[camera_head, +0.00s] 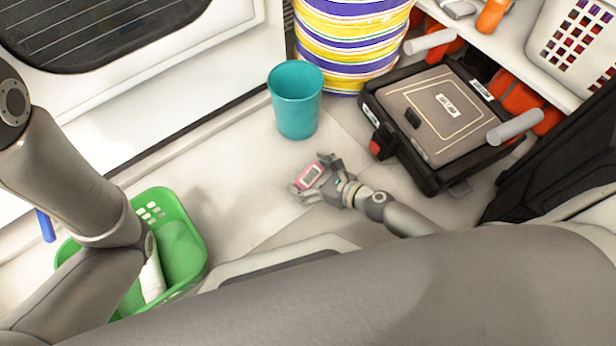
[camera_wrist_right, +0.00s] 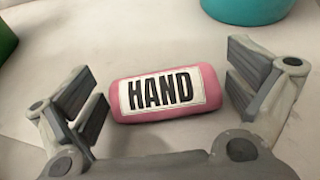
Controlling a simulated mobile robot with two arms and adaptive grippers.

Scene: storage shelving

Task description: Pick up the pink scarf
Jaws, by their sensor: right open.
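A short pink roll (camera_head: 309,177) with a white label reading "HAND" lies on the pale floor; it is the only pink thing I see and looks more like a cylinder than a loose scarf. It also shows in the right wrist view (camera_wrist_right: 165,93). My right gripper (camera_head: 311,174) is open, with one finger off each end of the roll. In the wrist view its left pad is close to the roll's left end, and a small gap shows at the right end. Whether the pads touch it is unclear. My left gripper is out of view.
A teal cup (camera_head: 296,107) stands just beyond the roll. A black case (camera_head: 434,178) lies to the right, below a shelf with a white basket (camera_head: 572,45). A striped bin (camera_head: 347,45) stands behind. A green basket (camera_head: 196,225) with contents is at left, under my left arm.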

